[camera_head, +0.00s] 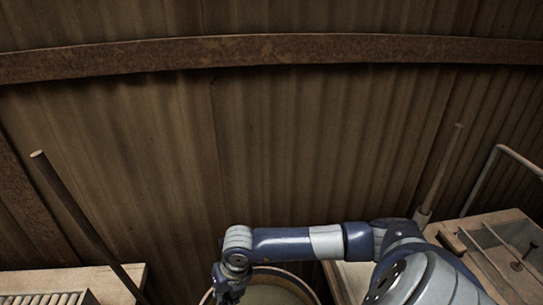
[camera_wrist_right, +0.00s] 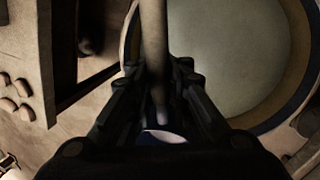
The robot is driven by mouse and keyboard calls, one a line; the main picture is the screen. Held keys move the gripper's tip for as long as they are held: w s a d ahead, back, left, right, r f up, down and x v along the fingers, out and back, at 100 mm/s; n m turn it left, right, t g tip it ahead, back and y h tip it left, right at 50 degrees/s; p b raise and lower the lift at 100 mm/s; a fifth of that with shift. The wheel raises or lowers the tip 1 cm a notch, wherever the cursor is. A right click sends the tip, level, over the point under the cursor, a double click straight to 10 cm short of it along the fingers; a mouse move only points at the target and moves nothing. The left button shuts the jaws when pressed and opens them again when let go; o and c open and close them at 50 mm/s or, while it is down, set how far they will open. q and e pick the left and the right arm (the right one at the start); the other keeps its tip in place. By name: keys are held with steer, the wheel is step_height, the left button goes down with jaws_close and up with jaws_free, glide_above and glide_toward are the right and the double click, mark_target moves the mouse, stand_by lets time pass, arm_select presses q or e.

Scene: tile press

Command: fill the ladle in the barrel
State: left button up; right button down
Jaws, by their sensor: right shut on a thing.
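The barrel (camera_head: 292,273) is at the bottom edge in the head view, cut off by the frame and partly behind my right arm. In the right wrist view its round rim (camera_wrist_right: 298,62) encloses a pale grey-green surface. My right gripper (camera_wrist_right: 158,98) is shut on a smooth, pale rod-like handle (camera_wrist_right: 154,40), which I take to be the ladle's. The handle runs up the middle of that view, across the barrel's left edge. I cannot make out the ladle's bowl or whether it is filled. In the head view my right gripper is mostly cut off. My left gripper is out of view.
A dark rod (camera_head: 75,211) leans at the left by a wooden bench (camera_head: 125,274). A pale pole (camera_head: 442,170) stands at the right near a wooden table (camera_head: 508,219) with a pipe frame (camera_head: 487,172). A corrugated wall (camera_head: 270,150) closes off the back.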

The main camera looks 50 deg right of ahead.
steer(key=s+d+f+m+g+h+p, duration=0.25)
steer(key=s+d+m+h+p, duration=0.45)
steer(key=m, duration=1.3)
step_height(320, 180, down, 20)
steer(key=g+h+b, duration=0.1)
steer(key=b, duration=1.8)
steer(key=shift+w+a+g+h, duration=0.15)
steer(key=shift+w+g+h, duration=0.2)
steer(key=shift+w, duration=0.1)
